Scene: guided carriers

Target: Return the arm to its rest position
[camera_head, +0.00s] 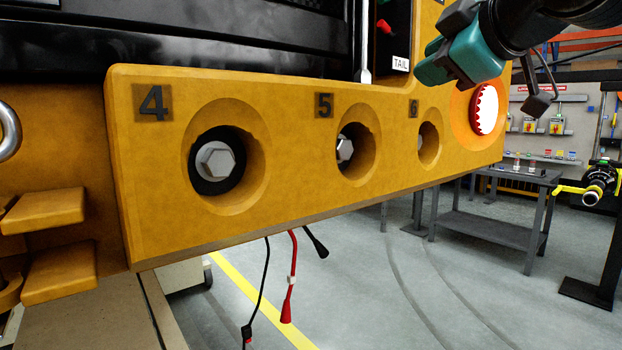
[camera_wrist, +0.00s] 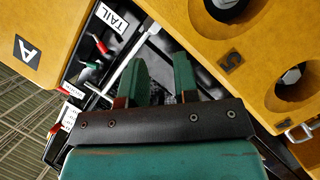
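My arm reaches in from the top right of the head view, and my gripper (camera_head: 448,62) hangs in front of the upper right part of the yellow housing (camera_head: 300,215). In the wrist view the two green fingers of my gripper (camera_wrist: 161,78) stand apart with a gap between them. I see nothing held in the gap. A silver rod (camera_wrist: 124,80) passes just left of the left finger in that view; I cannot tell whether they touch.
The housing has recessed bolts marked 4, 5 and 6 and a red-and-white round lamp (camera_head: 487,109) close below my arm. Loose cables (camera_head: 290,290) hang underneath. A grey bench (camera_head: 490,225) stands behind; floor between is clear.

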